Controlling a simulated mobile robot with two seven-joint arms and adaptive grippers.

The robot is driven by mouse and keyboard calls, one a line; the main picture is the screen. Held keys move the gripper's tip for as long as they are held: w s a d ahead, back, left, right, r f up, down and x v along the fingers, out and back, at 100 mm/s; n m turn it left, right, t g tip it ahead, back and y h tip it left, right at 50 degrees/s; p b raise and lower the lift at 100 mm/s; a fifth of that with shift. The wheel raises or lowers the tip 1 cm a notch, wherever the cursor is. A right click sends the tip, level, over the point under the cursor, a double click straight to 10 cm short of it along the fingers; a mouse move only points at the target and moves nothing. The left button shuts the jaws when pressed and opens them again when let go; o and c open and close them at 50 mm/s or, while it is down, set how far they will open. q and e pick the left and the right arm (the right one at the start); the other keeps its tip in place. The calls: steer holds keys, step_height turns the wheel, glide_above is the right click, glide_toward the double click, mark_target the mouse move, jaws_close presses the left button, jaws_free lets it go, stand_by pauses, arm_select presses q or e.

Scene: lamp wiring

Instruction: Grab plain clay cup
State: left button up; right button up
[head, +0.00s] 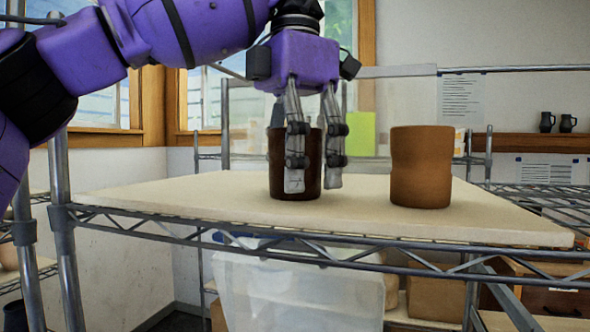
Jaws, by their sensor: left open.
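A plain clay cup (421,168), orange-brown with a slight waist, stands upright on the pale board at right. A dark brown cup (281,168) stands upright to its left. My left gripper (314,183) points down at the dark cup with its fingers open. One finger is in front of the dark cup and the other is by its right side, hiding part of it. I cannot tell whether the fingers touch it. The gripper is clear of the plain clay cup. My right gripper is not in view.
The pale board (150,195) lies on a wire shelf (330,250) and has free room around the cups. A translucent bin (300,290) is below. Dark mugs (556,123) stand on a wooden wall shelf (530,143) at the back right.

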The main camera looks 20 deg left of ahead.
arm_select(q)
steer(key=shift+f, duration=0.35)
steer(key=shift+s, duration=0.1)
steer(key=c, duration=1.4)
steer(key=shift+r, duration=0.1)
